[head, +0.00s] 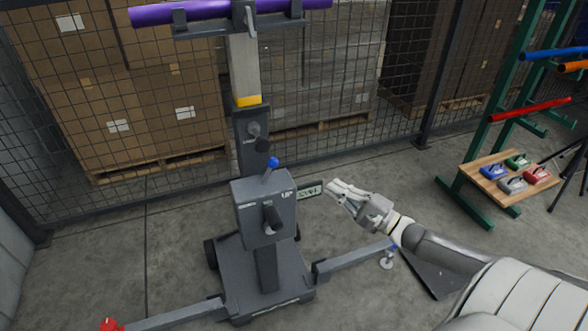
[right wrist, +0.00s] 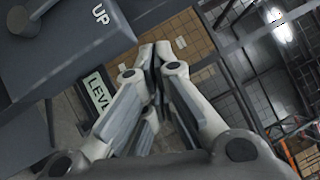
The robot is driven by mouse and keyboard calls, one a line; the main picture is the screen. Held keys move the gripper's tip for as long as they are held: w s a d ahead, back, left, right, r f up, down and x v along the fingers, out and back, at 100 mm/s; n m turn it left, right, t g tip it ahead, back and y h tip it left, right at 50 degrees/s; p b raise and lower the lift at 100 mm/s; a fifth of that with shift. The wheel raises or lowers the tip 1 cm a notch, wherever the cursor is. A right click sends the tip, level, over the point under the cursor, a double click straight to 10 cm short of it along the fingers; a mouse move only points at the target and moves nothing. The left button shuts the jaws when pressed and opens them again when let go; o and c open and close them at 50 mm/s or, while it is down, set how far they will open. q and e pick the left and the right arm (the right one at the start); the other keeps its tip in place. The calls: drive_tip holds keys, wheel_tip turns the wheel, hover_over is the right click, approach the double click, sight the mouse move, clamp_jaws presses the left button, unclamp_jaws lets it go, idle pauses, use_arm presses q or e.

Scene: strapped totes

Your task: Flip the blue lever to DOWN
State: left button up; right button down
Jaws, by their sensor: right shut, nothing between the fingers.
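The blue lever (head: 272,163) has a round blue knob and stands up from the top of a grey control box (head: 266,212) on the lift column. The box carries an "UP" label (head: 287,194) near its right top corner. In the right wrist view the box (right wrist: 60,50) fills the upper left, with "UP" readable; the blue knob does not show there. A "LEVEL" plate (head: 309,191) sticks out at the box's right. My right gripper (head: 333,187) is shut and empty, right of the box and apart from the lever. My left gripper is not in view.
The lift's base legs (head: 350,262) spread along the floor. A purple roll (head: 215,12) lies in the cradle on top. A mesh fence (head: 330,100) stands behind. At the right, a green rack holds bars, and a wooden shelf (head: 485,184) carries several small coloured items.

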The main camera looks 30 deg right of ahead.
sight(269, 171)
idle(0.3)
drive_tip(key=shift+s+a+r+p+x, duration=0.15)
drive_tip(key=shift+a+p+x, duration=0.2)
drive_tip(key=shift+x, duration=1.8)
drive_tip(key=shift+s+a+r+p+x, duration=0.15)
drive_tip(key=shift+a+x, duration=0.35)
drive_tip(key=shift+x, duration=1.65)
drive_tip(key=shift+s+a+r+p+x, duration=0.15)
drive_tip(key=shift+a+x, duration=0.25)
drive_tip(key=shift+x, duration=1.75)
drive_tip(key=shift+f, duration=0.1)
drive_tip(key=shift+s, duration=0.1)
